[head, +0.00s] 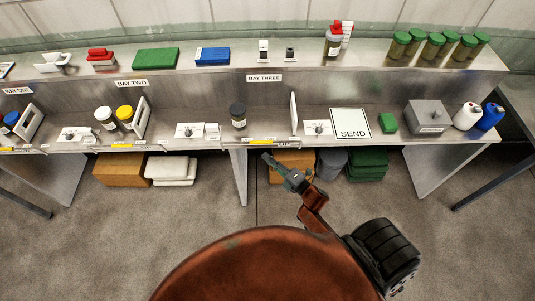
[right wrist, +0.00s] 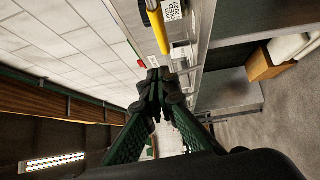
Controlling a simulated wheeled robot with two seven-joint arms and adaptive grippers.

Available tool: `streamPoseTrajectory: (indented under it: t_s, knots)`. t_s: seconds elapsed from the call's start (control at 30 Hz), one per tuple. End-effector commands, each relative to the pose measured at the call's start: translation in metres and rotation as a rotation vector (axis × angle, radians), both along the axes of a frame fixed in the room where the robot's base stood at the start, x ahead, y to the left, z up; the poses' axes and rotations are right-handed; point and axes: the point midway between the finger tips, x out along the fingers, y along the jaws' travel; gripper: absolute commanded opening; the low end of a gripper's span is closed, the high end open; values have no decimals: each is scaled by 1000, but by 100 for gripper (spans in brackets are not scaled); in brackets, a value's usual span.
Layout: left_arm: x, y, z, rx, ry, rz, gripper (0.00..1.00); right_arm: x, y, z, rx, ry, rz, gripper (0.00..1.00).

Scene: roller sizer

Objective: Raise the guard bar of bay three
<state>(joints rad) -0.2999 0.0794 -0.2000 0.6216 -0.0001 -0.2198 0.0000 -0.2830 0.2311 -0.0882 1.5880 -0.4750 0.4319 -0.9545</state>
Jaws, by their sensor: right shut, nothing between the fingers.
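Bay three is marked by the label "BAY THREE" (head: 264,78) on the bench's back panel. A yellow bar (head: 261,142) lies low along the front edge of this bay; I take it to be the guard bar. A yellow bar also shows at the top of the right wrist view (right wrist: 157,28), beside a white printed tag (right wrist: 172,10). My right gripper (head: 267,157) is just below and in front of the bench edge, near the yellow bar. Its fingers (right wrist: 160,78) are closed together and empty. Contact with the bar cannot be told. My left gripper is out of view.
A dark jar (head: 238,115) stands in bay three, with an upright white panel (head: 293,112) to its right. Further right are a white dial box (head: 318,128) and the SEND pad (head: 352,123). Boxes sit under the bench. The floor in front is open.

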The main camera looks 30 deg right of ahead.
Motion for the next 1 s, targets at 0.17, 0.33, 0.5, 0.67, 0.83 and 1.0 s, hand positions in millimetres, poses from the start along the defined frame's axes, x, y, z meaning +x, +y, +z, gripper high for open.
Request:
streamPoseTrajectory:
  t_s: [0.17, 0.33, 0.5, 0.67, 0.83, 1.0]
  knots:
    - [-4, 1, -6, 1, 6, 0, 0, -41, -13, -4, -3, 5, -1, 0]
    - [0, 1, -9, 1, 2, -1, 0, -67, -20, -3, -2, 5, 0, 0]
    - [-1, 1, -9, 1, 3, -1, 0, -79, -24, -1, -3, 2, 1, 0]
    - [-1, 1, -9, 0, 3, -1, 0, -81, -24, -1, -3, 2, 1, 0]
    - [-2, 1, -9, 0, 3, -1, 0, -81, -24, -1, -2, 3, 1, 0]
    - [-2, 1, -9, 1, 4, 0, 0, -81, -24, -1, -2, 3, 0, 0]
